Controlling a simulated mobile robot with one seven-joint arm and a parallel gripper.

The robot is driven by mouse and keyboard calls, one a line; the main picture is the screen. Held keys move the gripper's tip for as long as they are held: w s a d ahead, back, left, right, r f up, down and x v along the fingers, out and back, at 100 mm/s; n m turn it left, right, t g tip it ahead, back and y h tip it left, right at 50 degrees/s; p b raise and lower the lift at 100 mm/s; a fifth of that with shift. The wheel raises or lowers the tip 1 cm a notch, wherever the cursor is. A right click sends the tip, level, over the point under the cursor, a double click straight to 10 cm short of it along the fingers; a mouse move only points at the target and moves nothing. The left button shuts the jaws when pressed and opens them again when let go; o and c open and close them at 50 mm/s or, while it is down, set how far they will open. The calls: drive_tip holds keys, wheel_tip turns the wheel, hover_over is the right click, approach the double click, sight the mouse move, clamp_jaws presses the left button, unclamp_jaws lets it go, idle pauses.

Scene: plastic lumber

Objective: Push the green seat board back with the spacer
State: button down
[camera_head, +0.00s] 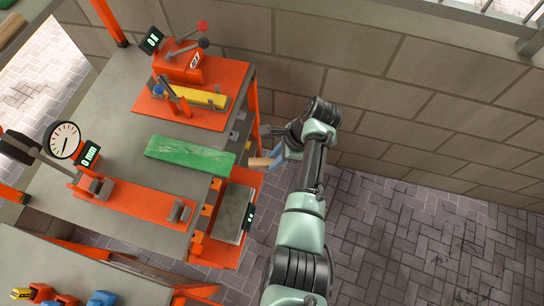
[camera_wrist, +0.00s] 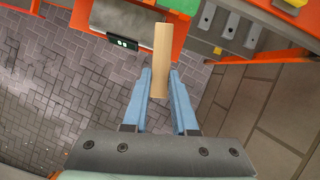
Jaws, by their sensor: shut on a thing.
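The green seat board (camera_head: 190,157) lies flat on the grey workbench, its right end by the bench's edge. A corner of it shows at the top of the wrist view (camera_wrist: 184,5). My gripper (camera_head: 273,160) is just off the bench's right edge. In the wrist view my gripper (camera_wrist: 160,85) is shut on the spacer (camera_wrist: 161,60), a pale wooden stick between its blue fingers. The spacer also shows in the head view (camera_head: 258,162), pointing toward the bench, to the right of the green board. I see no contact between them.
An orange fixture with a yellow piece (camera_head: 205,97) and levers stands behind the board. A dial gauge (camera_head: 64,140) and an orange rail (camera_head: 135,205) lie in front. A grey plate scale (camera_head: 232,212) sits below the bench's right edge. A block wall (camera_head: 400,70) rises behind my arm.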

sight(230, 165)
drive_tip(key=shift+s+a+f+m+t, duration=0.2)
drive_tip(key=shift+a+m+t, duration=0.05)
drive_tip(key=shift+m, duration=0.45)
drive_tip(key=shift+s+a+f+m+t, duration=0.15)
drive_tip(key=shift+a+m+t, duration=0.1)
drive_tip(key=shift+m, duration=0.45)
drive_tip(key=shift+p, duration=0.5)
drive_tip(key=b+x, duration=0.5)
drive_tip(key=x, duration=0.2)
drive_tip(key=shift+w+a, duration=0.25)
drive_tip(key=shift+a, duration=0.2)
drive_tip(key=shift+a+f, duration=0.1)
drive_tip(key=shift+a, duration=0.05)
drive_tip(key=shift+w+a+b, duration=0.45)
drive_tip(key=shift+w+a, duration=0.1)
drive_tip(key=shift+a, duration=1.15)
drive_tip(key=shift+w+a+b, duration=0.45)
drive_tip(key=shift+w+a, duration=0.1)
drive_tip(key=shift+a, duration=1.15)
drive_tip(key=shift+w+a+b, duration=0.45)
drive_tip(key=shift+w+a, duration=0.1)
drive_tip(key=shift+a, duration=1.15)
drive_tip(key=shift+s+d+p, duration=0.25)
drive_tip(key=shift+d+p, duration=0.15)
drive_tip(key=shift+d, duration=0.35)
drive_tip(key=shift+s+d+p, duration=0.2)
drive_tip(key=shift+d+p, duration=0.2)
drive_tip(key=shift+d, duration=0.35)
wheel_tip(230, 165, up, 6)
drive_tip(key=p, duration=0.6)
